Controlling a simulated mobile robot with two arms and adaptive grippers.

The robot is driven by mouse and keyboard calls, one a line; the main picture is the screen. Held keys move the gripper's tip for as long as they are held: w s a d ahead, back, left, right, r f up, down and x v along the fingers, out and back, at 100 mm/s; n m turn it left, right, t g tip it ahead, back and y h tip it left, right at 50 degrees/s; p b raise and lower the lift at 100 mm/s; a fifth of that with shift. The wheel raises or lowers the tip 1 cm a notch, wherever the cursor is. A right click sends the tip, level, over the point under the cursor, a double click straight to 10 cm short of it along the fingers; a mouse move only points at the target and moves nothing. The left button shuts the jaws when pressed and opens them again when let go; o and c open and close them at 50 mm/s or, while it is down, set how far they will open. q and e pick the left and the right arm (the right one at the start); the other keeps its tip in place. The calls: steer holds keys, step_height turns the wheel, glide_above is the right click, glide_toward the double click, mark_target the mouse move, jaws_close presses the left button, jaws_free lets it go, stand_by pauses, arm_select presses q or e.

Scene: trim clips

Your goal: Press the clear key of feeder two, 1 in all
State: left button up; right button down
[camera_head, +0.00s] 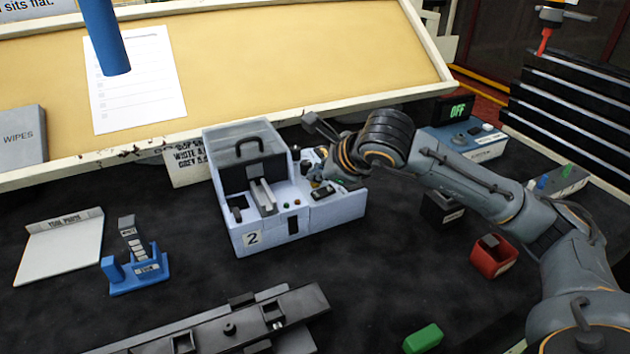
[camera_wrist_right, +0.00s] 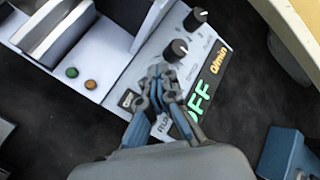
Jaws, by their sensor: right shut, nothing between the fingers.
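Feeder two is a pale blue-white box (camera_head: 240,215) with a "2" label and a dark-handled lid, standing mid-table in the head view. Its control panel (camera_wrist_right: 118,92) fills the upper part of the right wrist view. It bears two black knobs, a small dark-framed key (camera_wrist_right: 128,98) and a display (camera_wrist_right: 205,85) reading "OFF" and "0/min". I cannot read which key is the clear key. My right gripper (camera_wrist_right: 160,75) is shut and empty, its tips over the panel between the small key and the display. Whether they touch it is unclear. My left gripper is not in view.
A second blue-grey unit with an "OFF" display (camera_head: 455,112) stands behind my right arm. A red bin (camera_head: 492,258), a green block (camera_head: 423,338) and a dark rail (camera_head: 230,328) lie nearer. A blue holder (camera_head: 137,272) stands left; dark table between is clear.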

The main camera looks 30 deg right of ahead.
mark_target(317, 185)
steer(key=shift+r+p, duration=0.4)
steer(key=shift+r, duration=0.5)
steer(key=shift+r+p, duration=1.5)
steer(key=shift+r, duration=1.05)
